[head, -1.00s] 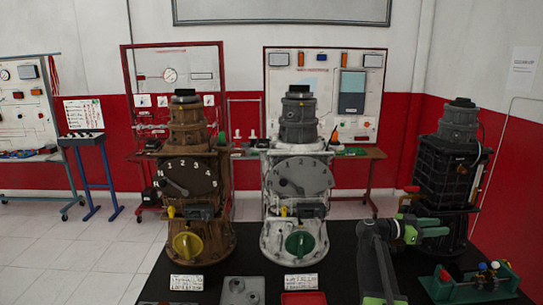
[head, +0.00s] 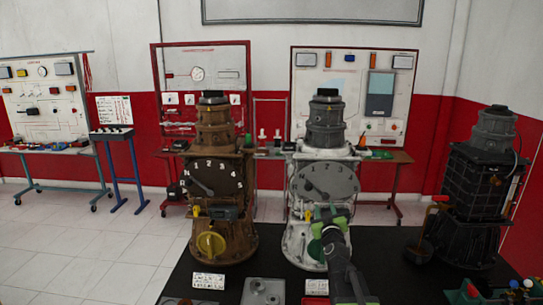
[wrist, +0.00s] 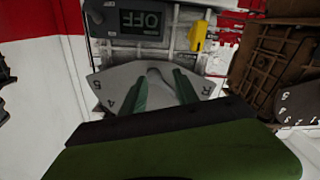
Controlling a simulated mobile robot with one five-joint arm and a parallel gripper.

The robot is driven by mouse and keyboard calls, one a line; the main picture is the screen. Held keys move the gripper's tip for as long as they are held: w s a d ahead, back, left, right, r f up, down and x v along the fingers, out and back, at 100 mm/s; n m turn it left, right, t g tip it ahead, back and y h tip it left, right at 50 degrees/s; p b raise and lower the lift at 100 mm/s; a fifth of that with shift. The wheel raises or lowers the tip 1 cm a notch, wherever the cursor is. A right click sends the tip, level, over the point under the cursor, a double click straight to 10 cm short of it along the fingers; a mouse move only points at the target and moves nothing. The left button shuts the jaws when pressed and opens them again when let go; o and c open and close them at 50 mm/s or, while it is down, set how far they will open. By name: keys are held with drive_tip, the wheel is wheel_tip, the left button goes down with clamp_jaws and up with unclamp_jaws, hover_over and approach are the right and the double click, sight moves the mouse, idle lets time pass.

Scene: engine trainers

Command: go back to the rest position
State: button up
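My gripper (head: 329,216) is in front of the white engine trainer (head: 293,240) in the head view, at the lower part of its dial (head: 325,182). In the wrist view my gripper's two green fingers (wrist: 160,76) stand apart, with the pale numbered plate (wrist: 118,88) showing between and beside them. No held object shows between them. The trainer's green round part (head: 316,250) is partly hidden behind my arm. The wrist view appears upside down, with a grey OFF box (wrist: 140,20) and a yellow part (wrist: 198,38) beyond the fingers. I cannot tell whether the fingers touch the plate.
A brown trainer (head: 222,228) with a yellow round part (head: 211,245) stands close on the left. A black trainer (head: 478,190) stands on the right. A coloured-valve fixture (head: 515,290) is at the lower right.

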drive_tip(key=s+a+f+n+g+y, duration=0.1)
drive_tip(key=s+a+f+g+y, duration=0.1)
drive_tip(key=s+a+f+g, duration=0.5)
drive_tip(key=s+f+n+g+y, duration=0.1)
drive_tip(key=s+f+g, duration=0.2)
drive_tip(key=s+f, duration=0.5)
drive_tip(key=s+d+f+g, duration=0.1)
drive_tip(key=s+f, duration=0.1)
drive_tip(key=s+f+m+g+h, duration=0.1)
drive_tip(key=s+f+g, duration=0.1)
drive_tip(key=s+f, duration=0.1)
drive_tip(key=s+d+f+m+g, duration=0.1)
drive_tip(key=s+f, duration=0.1)
drive_tip(key=shift+s+d+f+g+h, duration=0.3)
drive_tip(key=shift+s+d+f+g, duration=0.05)
drive_tip(key=shift+s+f+g, duration=0.05)
drive_tip(key=s+d+f+m+g, duration=0.1)
drive_tip(key=s+d+m+g, duration=0.1)
drive_tip(key=s, duration=0.5)
drive_tip(key=shift+m+g+h, duration=0.4)
drive_tip(key=shift+m+g, duration=0.2)
drive_tip(key=shift+g, duration=0.1)
